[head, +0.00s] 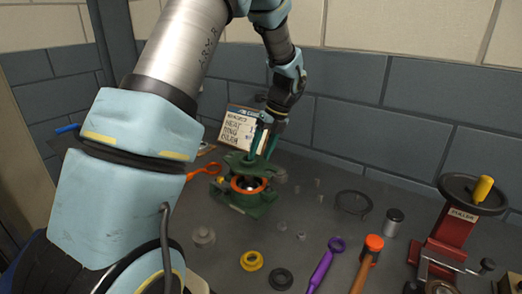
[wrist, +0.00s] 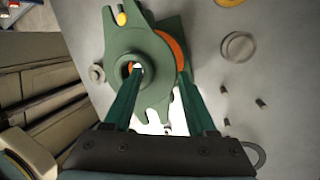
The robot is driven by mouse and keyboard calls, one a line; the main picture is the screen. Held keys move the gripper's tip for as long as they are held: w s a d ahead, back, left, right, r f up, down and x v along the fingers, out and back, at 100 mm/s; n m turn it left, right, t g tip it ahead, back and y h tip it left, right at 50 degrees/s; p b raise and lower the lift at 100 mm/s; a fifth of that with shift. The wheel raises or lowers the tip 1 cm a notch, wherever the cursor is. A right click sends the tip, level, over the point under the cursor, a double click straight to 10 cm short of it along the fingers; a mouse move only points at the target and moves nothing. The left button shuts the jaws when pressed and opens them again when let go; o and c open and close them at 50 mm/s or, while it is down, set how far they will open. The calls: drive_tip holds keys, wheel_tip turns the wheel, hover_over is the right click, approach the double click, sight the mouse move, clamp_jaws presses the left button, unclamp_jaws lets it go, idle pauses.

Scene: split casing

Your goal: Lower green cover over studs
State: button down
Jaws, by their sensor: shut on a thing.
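The green cover (head: 240,160) is held above the green casing base (head: 252,208) in the head view, with an orange ring (head: 248,185) and dark interior showing between them. In the wrist view the cover (wrist: 155,105), with its round hub and hole, sits offset to the left over the base, and part of the orange ring (wrist: 178,50) shows at its right. My gripper (head: 262,148) is shut on the cover, its teal fingers on either side of it in the wrist view (wrist: 160,75). The studs are not clearly visible; a yellow tip (wrist: 121,19) shows beside the cover.
A white sign (head: 238,128) stands behind the casing. An orange wrench (head: 205,171) lies at left. Small metal parts, a yellow ring (head: 251,261), a purple wrench (head: 325,265), a hammer (head: 367,262) and a red puller (head: 450,235) lie in front and right.

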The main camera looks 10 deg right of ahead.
drive_tip(key=shift+f, duration=0.5)
drive_tip(key=shift+c, duration=0.6)
unclamp_jaws()
drive_tip(key=shift+f, duration=0.1)
wheel_tip(320, 180, up, 6)
drive_tip(key=p, duration=0.5)
drive_tip(key=shift+f, duration=0.15)
wheel_tip(320, 180, up, 5)
drive_tip(key=shift+f+p, duration=0.1)
drive_tip(key=shift+p, duration=0.2)
